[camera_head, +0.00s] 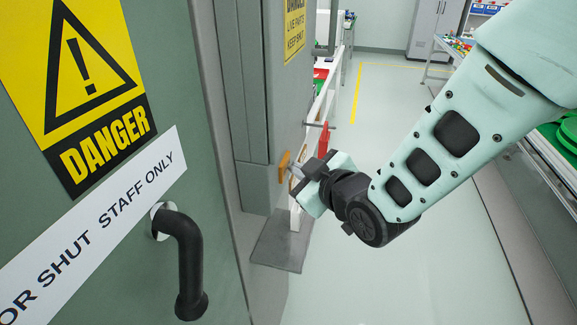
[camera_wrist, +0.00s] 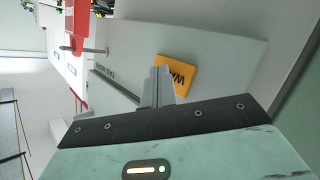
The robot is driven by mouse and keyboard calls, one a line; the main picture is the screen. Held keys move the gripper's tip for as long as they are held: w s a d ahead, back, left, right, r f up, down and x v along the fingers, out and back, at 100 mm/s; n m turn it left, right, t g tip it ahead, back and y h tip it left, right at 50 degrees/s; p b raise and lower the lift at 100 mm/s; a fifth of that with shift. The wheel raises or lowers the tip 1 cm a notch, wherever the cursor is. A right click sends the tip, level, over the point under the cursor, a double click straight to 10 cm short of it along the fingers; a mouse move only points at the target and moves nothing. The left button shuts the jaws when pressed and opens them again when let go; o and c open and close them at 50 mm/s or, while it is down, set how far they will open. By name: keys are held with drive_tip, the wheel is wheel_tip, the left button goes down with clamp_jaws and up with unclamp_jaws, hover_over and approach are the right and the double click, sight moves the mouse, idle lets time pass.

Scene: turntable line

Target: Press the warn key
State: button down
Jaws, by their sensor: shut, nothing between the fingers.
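The warn key is an orange square plate with dark letters reading "WARN", in the wrist view (camera_wrist: 182,72). It sits on a grey panel (camera_wrist: 225,50). In the head view the key (camera_head: 284,161) shows as a small orange piece on the side of a grey post. My gripper (camera_wrist: 161,72) is shut and empty, its fingertips pointing at the key and covering part of its left side. In the head view my gripper (camera_head: 296,172) is just right of the key. I cannot tell whether the fingertips touch it.
A green door with a danger sign (camera_head: 80,75) and a black handle (camera_head: 185,262) stands close at the left. A white rail with a red part (camera_head: 324,138) lies behind my gripper. The pale floor (camera_head: 385,110) beyond is clear.

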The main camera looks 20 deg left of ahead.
drive_tip(key=shift+d, duration=0.4)
drive_tip(key=d+b, duration=0.2)
drive_tip(key=d, duration=0.4)
drive_tip(key=shift+w, duration=0.15)
idle(0.5)
drive_tip(key=s+d+m+g+h, duration=0.8)
drive_tip(key=s+d+g+h, duration=0.1)
drive_tip(key=s+d, duration=1.2)
drive_tip(key=shift+s+f+h, duration=0.3)
drive_tip(key=shift+s+h, duration=0.5)
drive_tip(key=shift+s, duration=0.3)
